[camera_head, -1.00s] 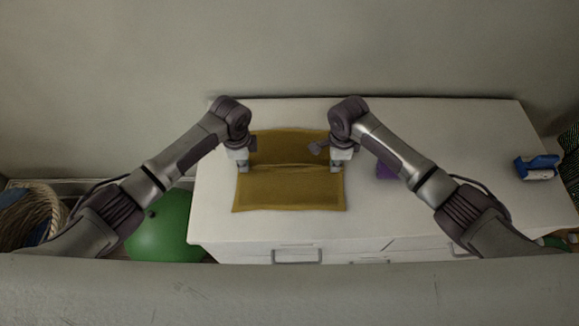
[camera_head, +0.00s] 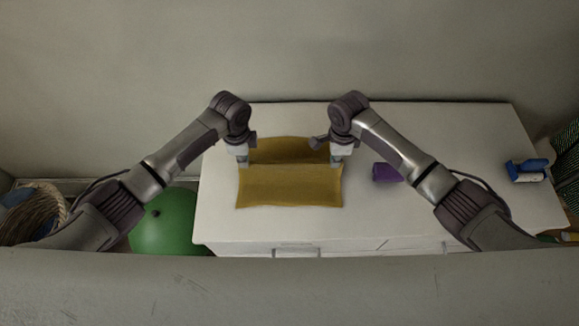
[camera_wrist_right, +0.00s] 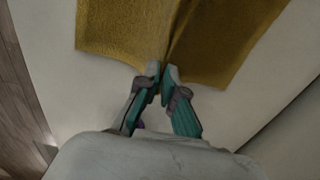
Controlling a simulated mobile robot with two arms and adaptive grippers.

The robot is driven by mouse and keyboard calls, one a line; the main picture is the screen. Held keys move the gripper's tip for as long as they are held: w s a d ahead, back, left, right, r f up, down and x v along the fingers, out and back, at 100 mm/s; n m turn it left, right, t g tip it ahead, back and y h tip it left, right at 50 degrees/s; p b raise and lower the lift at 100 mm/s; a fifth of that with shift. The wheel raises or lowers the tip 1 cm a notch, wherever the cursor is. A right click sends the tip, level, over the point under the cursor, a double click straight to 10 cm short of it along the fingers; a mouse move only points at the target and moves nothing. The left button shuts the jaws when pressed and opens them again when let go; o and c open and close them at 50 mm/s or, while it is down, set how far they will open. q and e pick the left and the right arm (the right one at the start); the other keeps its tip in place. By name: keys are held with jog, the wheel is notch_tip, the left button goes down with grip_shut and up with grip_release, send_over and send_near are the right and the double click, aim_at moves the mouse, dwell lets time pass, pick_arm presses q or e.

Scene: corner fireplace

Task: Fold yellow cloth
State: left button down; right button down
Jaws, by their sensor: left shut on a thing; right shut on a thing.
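The yellow cloth (camera_head: 290,186) lies on the white dresser top, with a raised crosswise fold between my grippers and a darker part behind it. My left gripper (camera_head: 243,163) is shut on the cloth at the left end of this fold. My right gripper (camera_head: 336,163) is shut on the cloth at the right end. In the right wrist view, the fingertips of my right gripper (camera_wrist_right: 161,75) pinch the cloth (camera_wrist_right: 205,40) at its edge, where a crease runs away from them. The exact grip of my left gripper is small and partly hidden.
The white dresser (camera_head: 480,150) has free room on the right. A purple object (camera_head: 386,172) lies beside my right arm. A blue and white object (camera_head: 527,170) sits near the right edge. A green ball (camera_head: 165,225) and a woven basket (camera_head: 35,210) are at the left.

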jog(key=shift+w, duration=0.1)
